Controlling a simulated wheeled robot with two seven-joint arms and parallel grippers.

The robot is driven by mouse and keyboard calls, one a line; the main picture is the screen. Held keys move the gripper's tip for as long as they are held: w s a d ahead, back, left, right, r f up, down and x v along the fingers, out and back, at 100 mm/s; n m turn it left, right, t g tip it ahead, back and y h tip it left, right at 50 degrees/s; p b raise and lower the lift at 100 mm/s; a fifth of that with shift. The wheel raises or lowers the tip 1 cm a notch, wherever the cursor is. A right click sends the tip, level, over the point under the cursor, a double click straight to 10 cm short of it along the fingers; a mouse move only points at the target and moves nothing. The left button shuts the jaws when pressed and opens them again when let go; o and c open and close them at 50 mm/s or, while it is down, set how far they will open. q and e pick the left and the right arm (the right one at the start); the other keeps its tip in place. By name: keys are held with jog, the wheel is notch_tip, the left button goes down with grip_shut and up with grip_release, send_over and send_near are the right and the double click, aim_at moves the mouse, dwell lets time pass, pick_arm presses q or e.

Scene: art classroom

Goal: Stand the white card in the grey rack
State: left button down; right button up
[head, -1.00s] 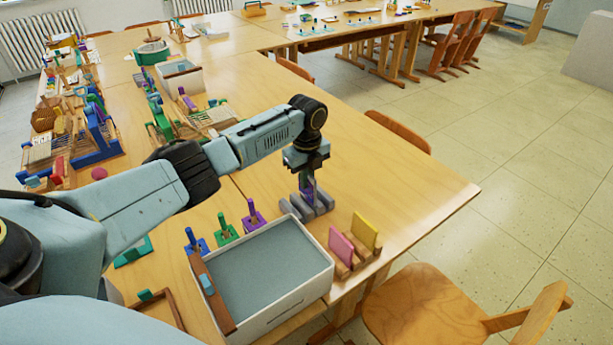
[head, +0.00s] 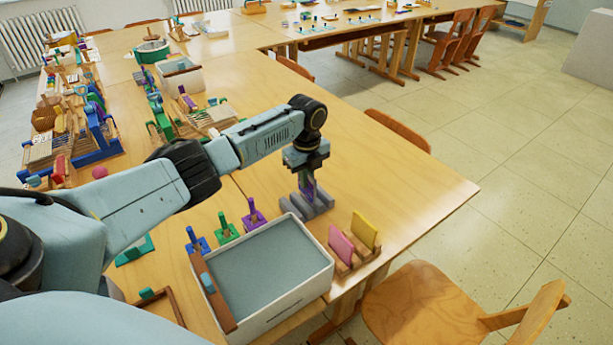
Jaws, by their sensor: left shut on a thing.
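The grey rack (head: 318,207) stands on the table behind the white-walled tray, with several slanted grey bars. My left gripper (head: 306,178) points down right over the rack and is shut on a narrow purple piece (head: 309,190). The lower end of this piece is down among the rack's bars; whether it touches the slot bottom is hidden. I cannot make out a white card in this view. My right gripper is not in view.
A white-walled tray (head: 326,278) with a grey inside stands in front. A brown rack (head: 345,268) holds a pink card (head: 341,244) and a yellow card (head: 364,231). Blue, green and purple stands line the tray's back. The table right of the grey rack is clear.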

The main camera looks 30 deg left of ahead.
aim_at(306, 197)
pick_arm(q)
jog(key=shift+f, duration=0.25)
dwell(0.3)
jog(key=shift+f+b, duration=0.45)
jog(key=shift+f, duration=0.1)
jog(key=shift+f, duration=0.15)
dwell(0.7)
jog(key=shift+f, duration=0.65)
dwell(0.5)
dwell(0.4)
jog(key=c, duration=1.5)
grip_release()
